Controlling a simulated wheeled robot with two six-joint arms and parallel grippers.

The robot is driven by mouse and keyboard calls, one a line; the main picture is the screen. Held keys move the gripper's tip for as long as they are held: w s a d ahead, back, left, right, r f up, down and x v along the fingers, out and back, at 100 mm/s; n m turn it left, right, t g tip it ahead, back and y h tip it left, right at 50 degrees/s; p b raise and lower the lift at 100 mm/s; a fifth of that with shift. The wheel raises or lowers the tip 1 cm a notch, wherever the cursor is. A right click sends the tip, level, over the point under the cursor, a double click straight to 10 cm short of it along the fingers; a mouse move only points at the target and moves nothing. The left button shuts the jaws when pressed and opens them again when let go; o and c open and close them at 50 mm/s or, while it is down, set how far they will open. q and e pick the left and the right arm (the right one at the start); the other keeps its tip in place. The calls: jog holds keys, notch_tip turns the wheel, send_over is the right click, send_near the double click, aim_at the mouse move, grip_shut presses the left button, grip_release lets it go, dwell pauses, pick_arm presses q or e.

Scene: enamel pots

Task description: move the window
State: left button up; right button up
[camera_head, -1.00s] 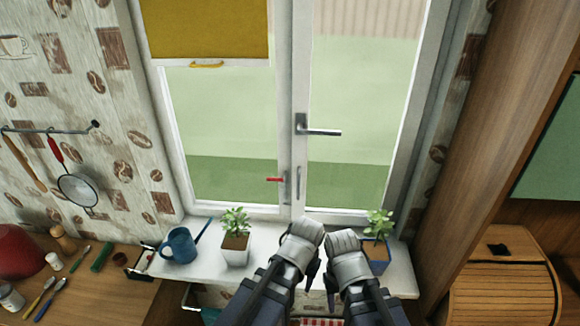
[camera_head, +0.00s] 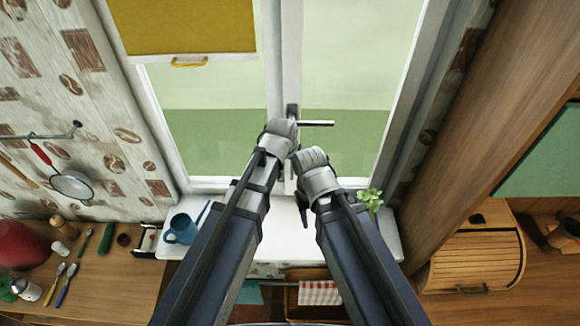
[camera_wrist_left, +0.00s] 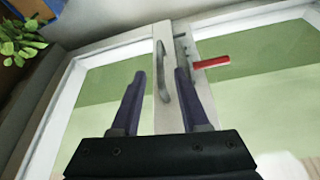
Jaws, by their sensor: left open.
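The white-framed window (camera_head: 345,60) stands above the sill, its two sashes meeting at a central post. A dark grey lever handle (camera_head: 318,123) sits on the right sash. My left gripper (camera_head: 281,134) is in front of the central post, left of the lever. In the left wrist view, its two dark fingers (camera_wrist_left: 161,72) are open, with a slim curved grey pull (camera_wrist_left: 161,78) between them in the picture; contact cannot be told. A red handle (camera_wrist_left: 210,62) is beside them, hidden in the head view. My right gripper (camera_head: 311,160) is lower right; its jaws are unclear.
The white sill (camera_head: 288,240) holds a blue watering can (camera_head: 180,229) and a plant (camera_head: 371,200), partly behind my right arm. A yellow blind (camera_head: 185,25) covers the upper left pane. A wooden bread box (camera_head: 474,255) stands at right.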

aim_at(291, 168)
pick_arm(q)
jog(key=b+x, duration=0.7)
jog(key=shift+w+f, duration=0.15)
jog(key=shift+f, duration=0.2)
grip_shut()
dwell(1.2)
